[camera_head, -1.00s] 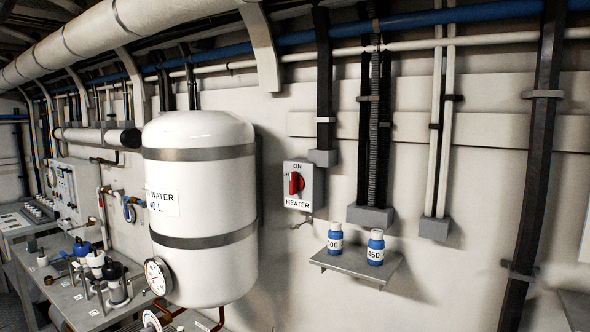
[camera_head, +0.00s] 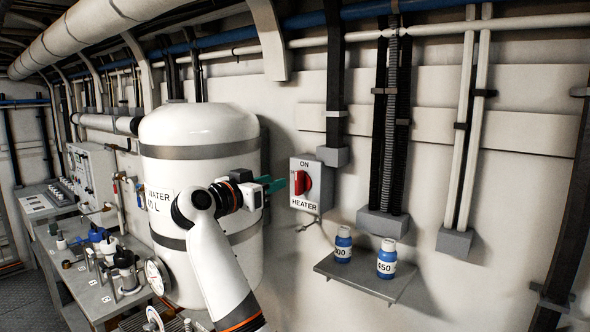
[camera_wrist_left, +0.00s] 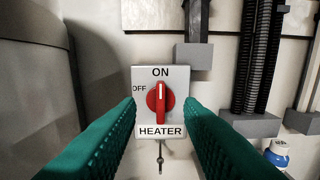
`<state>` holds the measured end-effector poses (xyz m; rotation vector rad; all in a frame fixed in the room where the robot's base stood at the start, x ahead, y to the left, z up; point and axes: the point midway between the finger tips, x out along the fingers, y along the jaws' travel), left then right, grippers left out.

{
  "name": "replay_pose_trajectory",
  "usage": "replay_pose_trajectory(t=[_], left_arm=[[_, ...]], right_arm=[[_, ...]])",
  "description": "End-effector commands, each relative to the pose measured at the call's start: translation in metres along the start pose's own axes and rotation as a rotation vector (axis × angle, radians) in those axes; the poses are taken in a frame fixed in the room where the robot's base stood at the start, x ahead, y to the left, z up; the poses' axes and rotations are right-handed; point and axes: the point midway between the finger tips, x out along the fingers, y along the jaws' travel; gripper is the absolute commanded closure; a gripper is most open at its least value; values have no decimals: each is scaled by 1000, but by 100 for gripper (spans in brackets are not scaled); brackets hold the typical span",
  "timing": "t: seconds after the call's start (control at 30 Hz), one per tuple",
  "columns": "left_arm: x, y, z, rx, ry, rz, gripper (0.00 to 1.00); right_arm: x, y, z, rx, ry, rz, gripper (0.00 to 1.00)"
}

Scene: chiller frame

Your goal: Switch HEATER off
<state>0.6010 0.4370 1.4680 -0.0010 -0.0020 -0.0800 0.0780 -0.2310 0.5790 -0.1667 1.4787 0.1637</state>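The heater switch box (camera_head: 305,186) is on the wall right of the water tank, with ON at its top and HEATER at its bottom. Its red knob (camera_head: 302,183) also shows in the left wrist view (camera_wrist_left: 160,103), its white mark pointing up at ON; OFF is at the upper left. My left gripper (camera_head: 275,183) is just left of the box in the head view. In the left wrist view its green fingers (camera_wrist_left: 160,125) are apart, one each side of the box, with nothing between them; the knob is ahead, not gripped. My right gripper is not in view.
The white water tank (camera_head: 200,125) stands close behind my left arm. A bench with gear (camera_head: 60,255) is at the left.

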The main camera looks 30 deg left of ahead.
Motion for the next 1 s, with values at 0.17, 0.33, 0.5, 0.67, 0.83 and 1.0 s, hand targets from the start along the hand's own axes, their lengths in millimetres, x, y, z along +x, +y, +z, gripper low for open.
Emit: replay_pose_trajectory(t=[0.17, 0.33, 0.5, 0.67, 0.83, 1.0], left_arm=[[39, -2, 7, -5, 2, -4, 66], [69, -1, 5, -4, 3, -2, 66], [85, -1, 2, -1, 2, -1, 66], [89, 0, 0, 0, 1, 1, 66], [89, 0, 0, 0, 1, 1, 66], [89, 0, 0, 0, 1, 1, 89]], right_arm=[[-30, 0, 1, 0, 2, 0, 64], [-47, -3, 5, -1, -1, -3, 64], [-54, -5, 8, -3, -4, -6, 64], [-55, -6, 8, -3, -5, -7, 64], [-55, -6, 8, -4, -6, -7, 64], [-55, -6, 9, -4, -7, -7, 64]])
